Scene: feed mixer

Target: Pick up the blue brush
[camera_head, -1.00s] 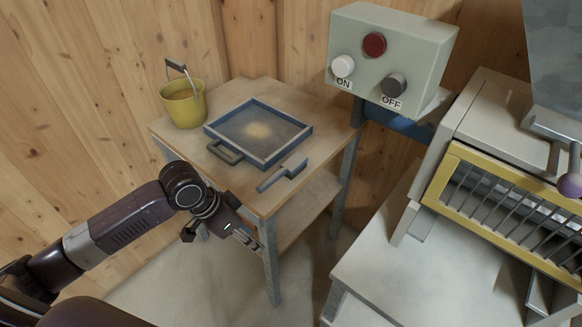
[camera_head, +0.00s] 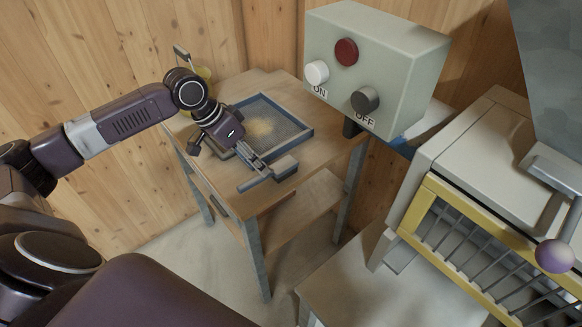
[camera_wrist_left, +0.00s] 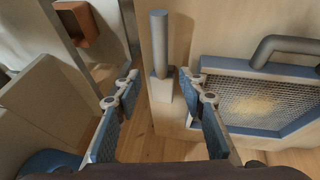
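The blue brush (camera_head: 255,184), with a blue-grey handle and a pale block head, lies on the wooden table near its front edge, beside the sieve tray. In the left wrist view the brush (camera_wrist_left: 159,46) shows between and beyond my fingertips. My left gripper (camera_head: 262,171) is over the table, just above or beside the brush; its open fingers (camera_wrist_left: 159,76) show on either side of the view. I see no grip on the brush, and I cannot tell whether it is touched. My right gripper is not in view.
The blue-framed sieve tray (camera_head: 306,133) holds yellowish grain and lies close behind the brush. The yellow bucket (camera_head: 205,75) is partly hidden by my left arm. A control box (camera_head: 375,65) and a machine with a yellow-framed grille (camera_head: 415,207) stand to the right.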

